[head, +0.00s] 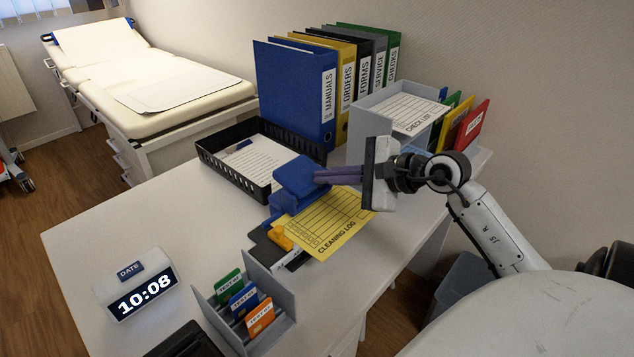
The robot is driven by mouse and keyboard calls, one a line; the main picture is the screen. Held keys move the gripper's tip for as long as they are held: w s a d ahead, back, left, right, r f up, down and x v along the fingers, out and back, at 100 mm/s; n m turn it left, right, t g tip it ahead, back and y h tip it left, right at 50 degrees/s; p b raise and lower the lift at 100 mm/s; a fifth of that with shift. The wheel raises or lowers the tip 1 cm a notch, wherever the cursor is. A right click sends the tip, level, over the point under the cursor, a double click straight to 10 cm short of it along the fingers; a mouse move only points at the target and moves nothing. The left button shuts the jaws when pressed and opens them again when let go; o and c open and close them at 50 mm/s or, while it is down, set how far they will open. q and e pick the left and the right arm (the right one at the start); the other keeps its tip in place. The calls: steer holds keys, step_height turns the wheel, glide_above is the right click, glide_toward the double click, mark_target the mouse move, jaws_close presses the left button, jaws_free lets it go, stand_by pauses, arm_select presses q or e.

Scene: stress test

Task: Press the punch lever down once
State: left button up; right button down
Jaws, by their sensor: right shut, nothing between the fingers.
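The hole punch has a blue lever (298,180), which shows as a raised block at the middle of the desk. A yellow sheet marked CLEANING LOG (330,222) lies just in front of the lever and to its right. My right gripper (319,177) comes in from the right, its dark fingers shut and empty. Its fingertips are at the right side of the blue lever; I cannot tell whether they touch it. My left gripper is not in view.
A black letter tray (215,166) holds papers behind the punch. Binders (295,92) and a grey organiser (362,128) stand at the back. A black and orange item (281,237), a card holder (270,333) and a clock (138,290) stand in front. The desk's left part is clear.

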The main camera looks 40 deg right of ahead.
steer(key=r, duration=0.1)
steer(key=s+r+p, duration=0.1)
steer(key=r, duration=0.1)
steer(key=r+p, duration=0.1)
steer(key=shift+s+r, duration=0.25)
steer(key=shift+r, duration=0.05)
stand_by(0.7)
